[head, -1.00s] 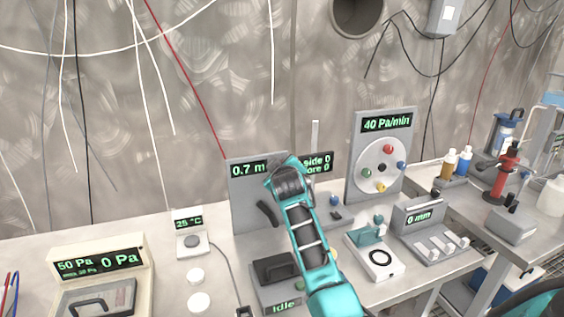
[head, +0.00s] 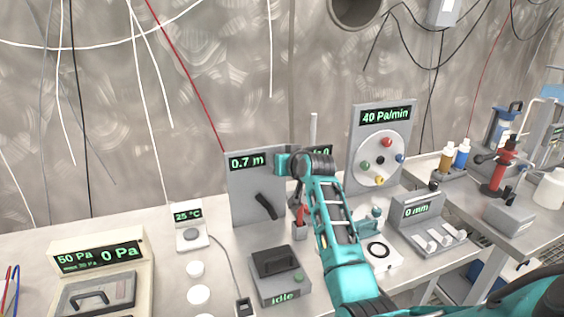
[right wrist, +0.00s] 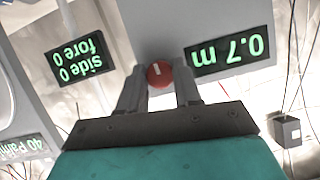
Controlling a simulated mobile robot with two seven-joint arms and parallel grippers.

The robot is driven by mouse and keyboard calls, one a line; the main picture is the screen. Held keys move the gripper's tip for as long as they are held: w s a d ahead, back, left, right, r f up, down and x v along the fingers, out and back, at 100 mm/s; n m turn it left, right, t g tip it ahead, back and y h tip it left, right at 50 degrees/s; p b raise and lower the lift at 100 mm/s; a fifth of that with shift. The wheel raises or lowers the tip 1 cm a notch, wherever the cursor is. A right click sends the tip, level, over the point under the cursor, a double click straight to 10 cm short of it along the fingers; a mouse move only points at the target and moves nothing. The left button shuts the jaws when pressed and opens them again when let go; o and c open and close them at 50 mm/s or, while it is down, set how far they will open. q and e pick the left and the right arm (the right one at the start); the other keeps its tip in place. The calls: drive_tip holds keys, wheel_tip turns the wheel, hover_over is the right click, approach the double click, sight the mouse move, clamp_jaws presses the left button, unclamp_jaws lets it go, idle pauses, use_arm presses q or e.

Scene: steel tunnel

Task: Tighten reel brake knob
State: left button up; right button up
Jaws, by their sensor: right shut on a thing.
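The red round knob (right wrist: 158,74) with a pale mark sits on the grey panel (head: 248,205) beside the 0.7 m display (head: 247,162). My right gripper (right wrist: 159,82) is shut on the knob, one finger on each side, in the right wrist view. In the head view my right wrist hides the knob and the fingertips at the panel's upper right edge. A black lever (head: 265,206) slants on the panel's lower part. My left gripper is not in view.
A side/fore display (right wrist: 80,62) stands beside the panel. A grey cup with a red-handled item (head: 300,218), an idle box (head: 278,277) and a 40 Pa/min panel (head: 356,130) are close to my arm. Loose cables hang along the wall.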

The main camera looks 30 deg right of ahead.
drive_tip(key=shift+m+y, duration=0.4)
drive_tip(key=o, duration=1)
drive_tip(key=shift+o, duration=0.2)
drive_tip(key=shift+s, duration=0.1)
drive_tip(key=v, duration=1.2)
drive_tip(key=shift+s+a, duration=0.15)
drive_tip(key=shift+s, duration=0.2)
